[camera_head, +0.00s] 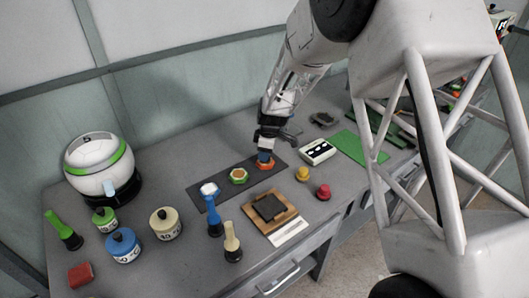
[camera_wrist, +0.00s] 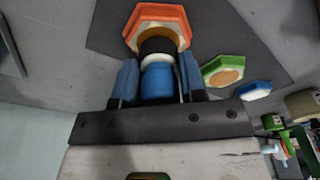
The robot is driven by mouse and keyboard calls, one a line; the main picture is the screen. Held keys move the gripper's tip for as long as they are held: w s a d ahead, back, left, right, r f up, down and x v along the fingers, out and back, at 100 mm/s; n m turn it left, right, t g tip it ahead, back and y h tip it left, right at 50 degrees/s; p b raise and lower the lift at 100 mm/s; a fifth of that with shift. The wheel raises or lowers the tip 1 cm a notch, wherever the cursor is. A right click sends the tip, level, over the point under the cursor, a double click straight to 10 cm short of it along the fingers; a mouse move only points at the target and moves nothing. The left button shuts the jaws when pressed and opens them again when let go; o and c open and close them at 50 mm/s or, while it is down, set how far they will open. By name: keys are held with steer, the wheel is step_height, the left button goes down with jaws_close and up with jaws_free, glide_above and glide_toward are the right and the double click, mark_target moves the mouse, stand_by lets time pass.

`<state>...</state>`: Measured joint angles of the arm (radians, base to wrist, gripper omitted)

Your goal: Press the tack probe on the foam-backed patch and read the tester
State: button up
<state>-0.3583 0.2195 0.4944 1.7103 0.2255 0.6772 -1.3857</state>
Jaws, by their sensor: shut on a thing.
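My gripper (camera_wrist: 160,80) is shut on a probe (camera_wrist: 159,77) with a blue body, a white band and a black tip. The probe points at the orange hexagonal patch (camera_wrist: 158,15), which has a tan centre. In the wrist view the black tip overlaps the near part of that centre; I cannot tell if it touches or presses. A green patch (camera_head: 238,175) and a blue-edged patch (camera_head: 209,188) lie to the left. A white box with dark keys (camera_head: 318,151), perhaps the tester, is to the right.
The patches lie on a dark mat (camera_head: 222,193). Blue (camera_head: 214,218) and beige (camera_head: 232,243) handled tools stand in front. A wooden board (camera_head: 288,219) with a dark block, yellow (camera_head: 302,174) and red (camera_head: 323,192) knobs are nearby. Jars and a white round appliance (camera_head: 100,165) stand left.

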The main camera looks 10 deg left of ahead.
steer(key=shift+f, duration=0.5)
stand_by(1.0)
steer(key=shift+r, duration=3.55)
